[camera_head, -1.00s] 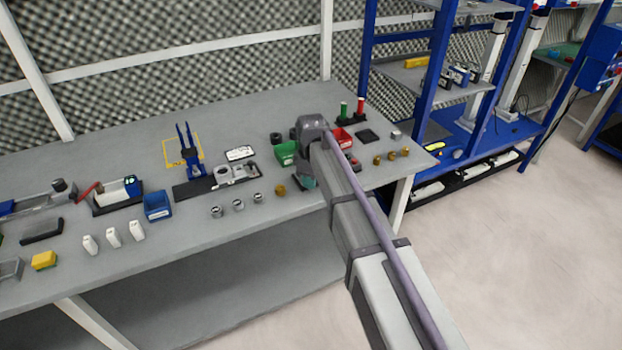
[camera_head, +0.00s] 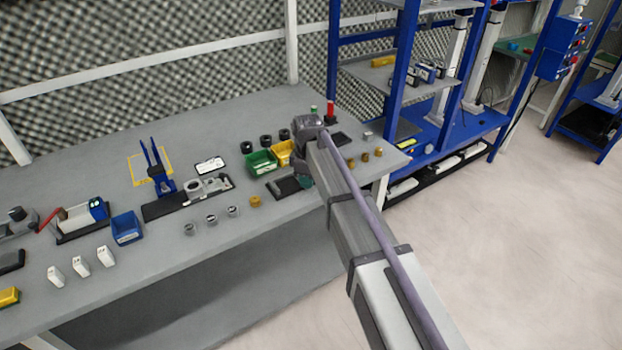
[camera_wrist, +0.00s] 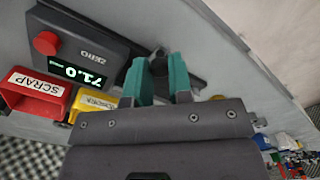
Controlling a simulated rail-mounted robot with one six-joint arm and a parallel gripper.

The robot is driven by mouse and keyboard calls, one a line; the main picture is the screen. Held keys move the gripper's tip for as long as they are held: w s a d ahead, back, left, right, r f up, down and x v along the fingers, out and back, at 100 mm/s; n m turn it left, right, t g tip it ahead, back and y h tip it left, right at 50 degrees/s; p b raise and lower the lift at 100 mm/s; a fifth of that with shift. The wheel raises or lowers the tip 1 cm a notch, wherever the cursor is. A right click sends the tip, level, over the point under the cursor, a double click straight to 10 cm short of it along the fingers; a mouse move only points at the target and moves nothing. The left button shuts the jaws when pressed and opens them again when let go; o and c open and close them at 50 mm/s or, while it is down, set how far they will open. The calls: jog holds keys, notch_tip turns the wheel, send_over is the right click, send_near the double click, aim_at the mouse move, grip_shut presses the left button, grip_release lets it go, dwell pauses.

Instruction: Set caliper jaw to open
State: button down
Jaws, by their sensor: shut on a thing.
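In the wrist view, a dark gauge body (camera_wrist: 90,45) carries a red knob, the word ZERO and a green readout of 71.0; I take it as the caliper. My gripper's two teal fingers (camera_wrist: 160,80) are beside it, close around a dark grey upright part (camera_wrist: 159,63), which looks like the caliper's jaw. The grip's contact is partly hidden by the fingers.
A red SCRAP bin (camera_wrist: 38,92) and a yellow bin (camera_wrist: 92,101) stand close to my gripper. A green bin (camera_head: 261,162), a blue fixture (camera_head: 158,170) and several small cylinders are on the grey bench (camera_head: 180,265). The bench's front edge is near.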

jog(key=c, duration=1)
grip_release()
jog(key=shift+w+d, duration=0.15)
jog(key=shift+d, duration=0.05)
notch_tip(320, 180, up, 11)
jog(key=p, duration=1.1)
jog(key=shift+f, duration=0.1)
jog(key=s+d+m, duration=0.5)
jog(key=s+d, duration=0.1)
jog(key=s, duration=0.2)
jog(key=s+d+m, duration=0.5)
jog(key=s+d, duration=0.1)
jog(key=s, duration=0.2)
jog(key=s+d+m, duration=0.5)
jog(key=s+d, duration=0.1)
jog(key=s, duration=0.2)
jog(key=shift+s+d+m, duration=0.2)
jog(key=shift+d+m, duration=0.05)
jog(key=shift+m, duration=0.05)
